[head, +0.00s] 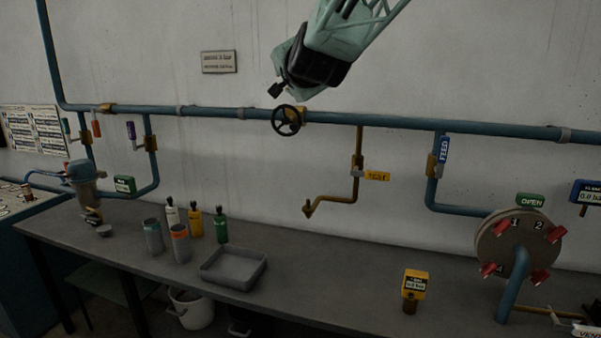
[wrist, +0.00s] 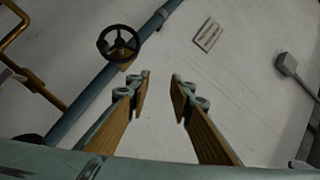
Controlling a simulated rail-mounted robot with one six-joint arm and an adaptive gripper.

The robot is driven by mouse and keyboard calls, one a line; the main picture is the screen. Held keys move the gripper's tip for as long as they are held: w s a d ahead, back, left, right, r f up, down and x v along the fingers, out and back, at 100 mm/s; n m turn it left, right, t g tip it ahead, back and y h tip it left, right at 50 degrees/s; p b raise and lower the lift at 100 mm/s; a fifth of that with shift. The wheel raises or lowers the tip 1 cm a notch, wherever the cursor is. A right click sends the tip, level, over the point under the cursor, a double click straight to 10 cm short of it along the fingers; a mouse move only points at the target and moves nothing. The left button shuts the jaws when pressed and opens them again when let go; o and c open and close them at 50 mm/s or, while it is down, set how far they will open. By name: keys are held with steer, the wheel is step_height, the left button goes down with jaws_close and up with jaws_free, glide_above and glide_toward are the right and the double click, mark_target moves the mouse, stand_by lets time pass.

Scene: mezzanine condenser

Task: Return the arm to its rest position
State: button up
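My gripper shows in the wrist view (wrist: 160,82), with its two fingers apart and nothing between them. The wall and part of the blue pipe are beyond the fingers. In the head view my pale green arm comes in from the top right, and its dark end is in front of the wall, above the pipe and the black handwheel (head: 286,120). The fingers are hardly visible there. The handwheel also shows in the wrist view (wrist: 118,42), to the upper left of the fingers and apart from them.
A blue pipe (head: 400,126) runs along the wall, with a yellow branch (head: 358,150) hanging from it. Below, the bench (head: 330,270) carries a grey tray (head: 233,279), several bottles and cans, a yellow meter (head: 414,284) and a round flange (head: 518,240) with red clamps. A small sign (head: 219,62) is on the wall.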

steer(key=s+d+f+n+g+h+b, duration=0.1)
steer(key=s+d+f+n+g, duration=0.2)
steer(key=s+d+f, duration=0.5)
steer(key=s+d+f+n+g+h+b, duration=0.1)
steer(key=s+d+f+n+g, duration=0.2)
steer(key=s, duration=2.9)
steer(key=s+d+f+n+g+h+b, duration=0.1)
steer(key=s+d+f+n+g, duration=0.2)
steer(key=s+d+f, duration=1)
steer(key=s+f+g, duration=0.2)
steer(key=s+f, duration=0.4)
steer(key=s, duration=0.1)
steer(key=shift+s+d+f+n+g, duration=0.3)
steer(key=shift+s+d+g, duration=0.05)
steer(key=shift+g, duration=0.05)
steer(key=shift+a, duration=0.1)
